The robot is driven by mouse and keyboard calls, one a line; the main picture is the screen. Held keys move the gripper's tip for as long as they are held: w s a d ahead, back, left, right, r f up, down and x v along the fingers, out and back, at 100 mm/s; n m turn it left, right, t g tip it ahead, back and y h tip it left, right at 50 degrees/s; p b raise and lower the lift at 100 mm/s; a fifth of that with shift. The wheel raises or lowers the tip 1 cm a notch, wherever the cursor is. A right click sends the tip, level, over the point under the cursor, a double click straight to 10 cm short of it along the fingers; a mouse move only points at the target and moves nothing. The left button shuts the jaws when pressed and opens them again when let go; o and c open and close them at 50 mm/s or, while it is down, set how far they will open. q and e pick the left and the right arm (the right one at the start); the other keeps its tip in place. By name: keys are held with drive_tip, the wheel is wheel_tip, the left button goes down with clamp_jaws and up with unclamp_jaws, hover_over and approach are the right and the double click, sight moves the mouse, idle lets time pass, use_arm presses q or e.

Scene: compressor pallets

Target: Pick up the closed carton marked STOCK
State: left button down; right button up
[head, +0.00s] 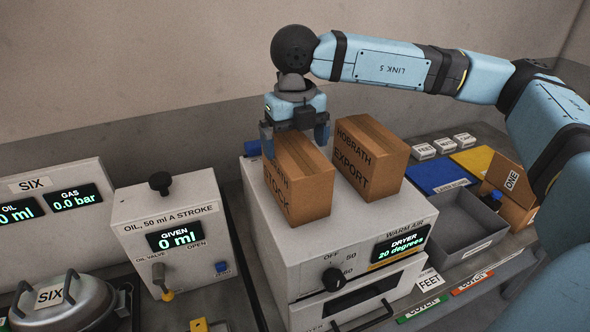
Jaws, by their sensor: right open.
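The closed carton marked STOCK (299,190) is a brown box on top of the white dryer (345,238), on its left side. Part of its lettering is hidden. My right gripper (294,143) points down over the far end of this carton, with its blue fingers apart. One finger shows at each side of the carton's upper part; I cannot tell whether they touch it. My left gripper is not in view.
A second closed carton marked EXPORT (369,158) stands close on the right. An oil unit (174,232) and a round lidded pot (66,302) are on the left. A grey tray (465,229) and an open carton marked ONE (514,192) are on the right.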

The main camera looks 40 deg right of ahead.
drive_tip(key=shift+d+f, duration=0.1)
drive_tip(key=shift+f, duration=1.2)
drive_tip(key=c, duration=1.3)
drive_tip(key=shift+r, duration=0.1)
drive_tip(key=shift+c, duration=0.2)
drive_tip(key=shift+w+r, duration=0.1)
drive_tip(key=shift+r, duration=0.05)
